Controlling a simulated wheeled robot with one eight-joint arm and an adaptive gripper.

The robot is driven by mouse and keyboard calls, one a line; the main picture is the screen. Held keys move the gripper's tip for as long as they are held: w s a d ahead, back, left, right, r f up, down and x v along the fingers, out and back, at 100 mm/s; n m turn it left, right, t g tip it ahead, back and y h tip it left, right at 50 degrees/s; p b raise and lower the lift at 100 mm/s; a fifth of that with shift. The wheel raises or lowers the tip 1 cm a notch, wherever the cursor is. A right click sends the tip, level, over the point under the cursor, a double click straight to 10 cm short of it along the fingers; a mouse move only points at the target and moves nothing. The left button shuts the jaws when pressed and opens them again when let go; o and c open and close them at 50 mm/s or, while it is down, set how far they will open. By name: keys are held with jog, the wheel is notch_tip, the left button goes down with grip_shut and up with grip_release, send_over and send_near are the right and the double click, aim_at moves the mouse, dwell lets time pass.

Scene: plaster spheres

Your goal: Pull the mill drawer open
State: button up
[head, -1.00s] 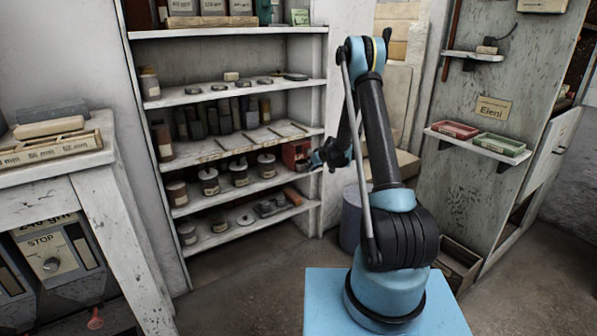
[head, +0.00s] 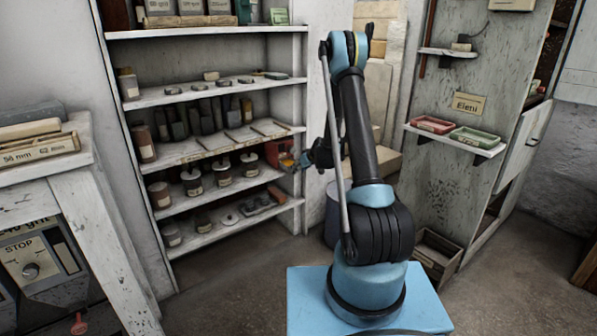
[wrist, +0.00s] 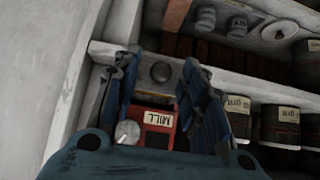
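The red mill (head: 277,152) stands at the right end of a middle shelf of the white rack. In the wrist view the mill (wrist: 155,140) shows its upside-down MILL label and a round pale disc (wrist: 128,132) beside it. A dark round knob (wrist: 160,72) lies farther up, between the fingertips; I cannot tell if it belongs to the drawer. My gripper (wrist: 158,78) is open, its two blue fingers apart on either side of the mill's front. In the head view my gripper (head: 296,162) is right at the mill's front. Whether a finger touches it is unclear.
The rack's right upright and wall are close beside my gripper. A wall shelf with red and green trays (head: 478,138) is at the right.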

jog(key=v, duration=1.1)
jog(key=shift+s+d+r, duration=0.15)
jog(key=shift+s+r, duration=0.1)
jog(key=shift+r, duration=0.05)
jog(key=shift+r, duration=0.1)
